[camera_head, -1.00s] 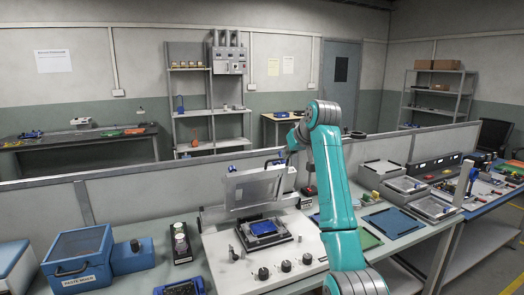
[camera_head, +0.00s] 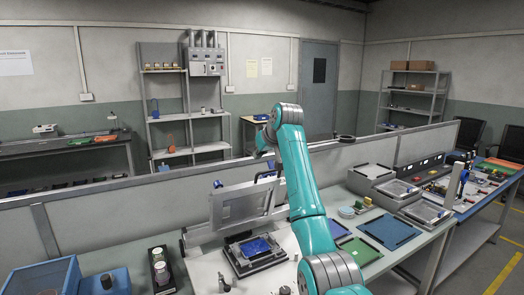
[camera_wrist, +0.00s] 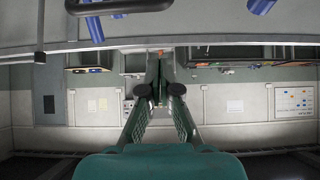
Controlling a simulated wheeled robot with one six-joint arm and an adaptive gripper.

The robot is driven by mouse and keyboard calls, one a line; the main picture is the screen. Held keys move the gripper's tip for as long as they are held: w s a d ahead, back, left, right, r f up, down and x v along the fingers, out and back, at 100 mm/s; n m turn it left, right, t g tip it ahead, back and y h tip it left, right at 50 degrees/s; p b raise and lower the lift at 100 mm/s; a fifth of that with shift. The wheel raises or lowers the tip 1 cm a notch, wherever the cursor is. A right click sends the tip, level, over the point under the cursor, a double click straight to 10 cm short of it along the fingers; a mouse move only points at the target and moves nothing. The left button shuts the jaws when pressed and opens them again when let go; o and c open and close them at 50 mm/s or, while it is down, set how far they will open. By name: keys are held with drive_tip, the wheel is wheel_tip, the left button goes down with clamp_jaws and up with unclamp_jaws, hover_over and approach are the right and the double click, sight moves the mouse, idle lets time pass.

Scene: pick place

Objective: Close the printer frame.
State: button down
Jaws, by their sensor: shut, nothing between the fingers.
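The printer frame (camera_head: 243,204) is a grey rectangular frame, raised and tilted up at the back of the white printer (camera_head: 207,272). A blue board (camera_head: 255,246) sits on a dark fixture in front of it. Blue knobs show at the frame's upper corners, one at the left (camera_head: 217,184). In the wrist view, a black handle bar (camera_wrist: 118,6) and blue knobs (camera_wrist: 95,28) show near the top edge. My gripper (camera_wrist: 158,56) has its fingers together, with nothing between them, apart from the handle. In the head view my arm hides the gripper and part of the printer.
A low grey partition (camera_head: 110,204) runs behind the bench. A blue box (camera_head: 42,280) and a dark holder with white-topped jars (camera_head: 160,270) stand left of the printer. Blue (camera_head: 391,229) and green (camera_head: 360,250) mats and trays lie at the right.

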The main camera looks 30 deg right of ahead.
drive_tip(key=shift+s+f, duration=0.2)
drive_tip(key=shift+f, duration=0.95)
drive_tip(key=shift+s+f, duration=0.2)
drive_tip(key=shift+f, duration=0.9)
